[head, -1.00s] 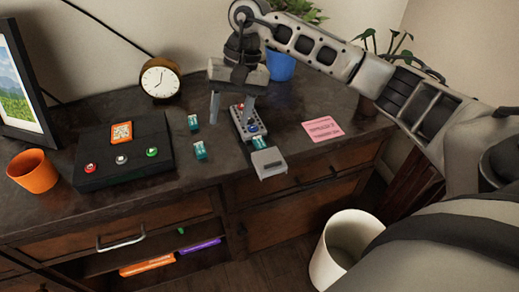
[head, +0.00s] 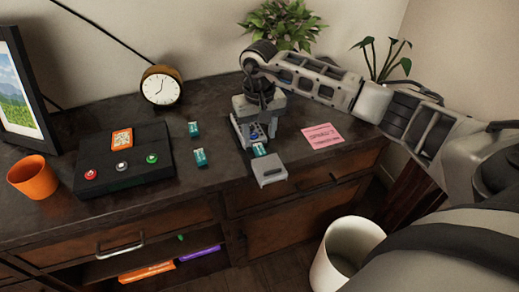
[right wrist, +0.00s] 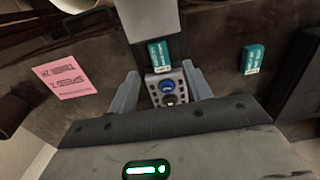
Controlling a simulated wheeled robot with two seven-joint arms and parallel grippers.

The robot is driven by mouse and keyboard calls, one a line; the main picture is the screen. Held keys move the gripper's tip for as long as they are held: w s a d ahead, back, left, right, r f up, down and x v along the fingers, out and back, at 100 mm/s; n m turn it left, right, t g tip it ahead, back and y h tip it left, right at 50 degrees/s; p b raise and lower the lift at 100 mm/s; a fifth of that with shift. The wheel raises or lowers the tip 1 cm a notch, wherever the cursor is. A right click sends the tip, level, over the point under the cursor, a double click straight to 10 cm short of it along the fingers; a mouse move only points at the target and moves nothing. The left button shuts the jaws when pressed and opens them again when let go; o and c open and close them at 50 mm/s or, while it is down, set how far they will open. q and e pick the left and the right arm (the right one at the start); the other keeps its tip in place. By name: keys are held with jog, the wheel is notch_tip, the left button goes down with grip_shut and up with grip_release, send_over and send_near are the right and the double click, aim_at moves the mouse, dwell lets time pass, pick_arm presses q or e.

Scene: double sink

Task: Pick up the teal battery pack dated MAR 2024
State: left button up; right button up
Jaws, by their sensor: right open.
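Three small teal battery packs show in the head view. One (head: 193,129) and another (head: 200,157) lie on the dark desktop left of a grey device. The third (head: 259,149) sits at the device's front end, beside a grey plate. The right wrist view shows one pack (right wrist: 161,55) between device and plate and another (right wrist: 253,58) to the right. Their dates are too small to read. My right gripper (right wrist: 161,73) is open and empty, above the grey device (right wrist: 166,88), its fingers appearing on either side of it. My left gripper is out of view.
The grey plate (head: 269,170) juts over the desk's front edge. A black box with buttons (head: 122,162), an orange cup (head: 33,176) and a clock (head: 161,87) stand left. A pink note (head: 322,136) lies right. A white bin (head: 345,250) stands below.

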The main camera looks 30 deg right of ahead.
aim_at(260, 149)
notch_tip(260, 149, down, 4)
jog(key=shift+s+f+p, duration=0.1)
jog(key=shift+f+p, duration=0.1)
jog(key=shift+p, duration=0.1)
jog(key=c, duration=1.1)
jog(key=shift+o, duration=0.2)
jog(key=shift+r, duration=0.1)
